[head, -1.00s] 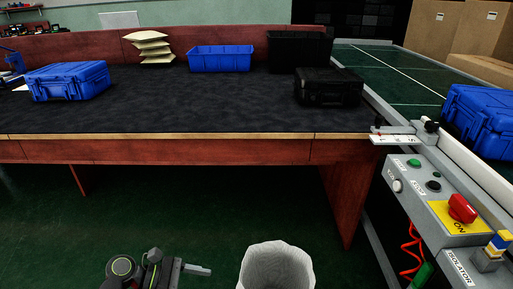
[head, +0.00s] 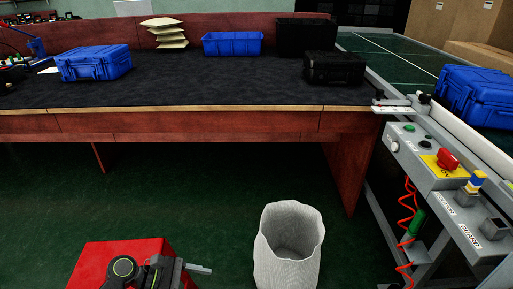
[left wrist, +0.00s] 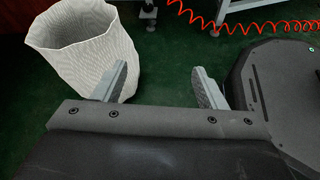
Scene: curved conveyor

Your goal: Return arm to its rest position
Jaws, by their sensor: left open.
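My left gripper (head: 198,269) is at the bottom of the head view, low over the floor and well short of the table. One grey finger shows there, pointing right. In the left wrist view both fingers (left wrist: 160,70) are apart with nothing between them. A white waste bin (head: 288,250) stands on the floor to the right of the gripper. It also shows in the left wrist view (left wrist: 70,45), behind the left finger. My right gripper is in neither view.
A red box-like thing (head: 95,265) is beside and below my left arm. The table (head: 200,125) carries a blue case (head: 93,63), blue tub (head: 232,44) and black case (head: 334,68). A control panel (head: 435,165) and conveyor are at right.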

